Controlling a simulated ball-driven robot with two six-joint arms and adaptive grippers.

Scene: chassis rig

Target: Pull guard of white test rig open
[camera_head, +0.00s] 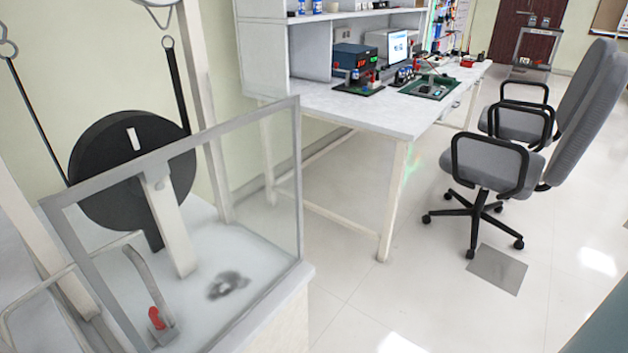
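The white test rig (296,278) stands at the left of the head view. Its guard, a clear panel in a grey frame (235,125), rises upright along the near edge of the rig's white top. Behind the panel are a black disc (105,160), a pale upright post (170,225) and a grey lever with a red part (156,318) at its base. A second thin pale frame (60,278) shows at the lower left, cut by the picture edge. I cannot tell where the guard's hinge or handle is. Neither gripper is in view.
A white workbench (375,108) with electronics and a monitor (397,45) stands behind the rig. Grey office chairs (490,165) are at the right. The tiled floor between rig and chairs is clear. A dark green edge (605,330) shows at the lower right.

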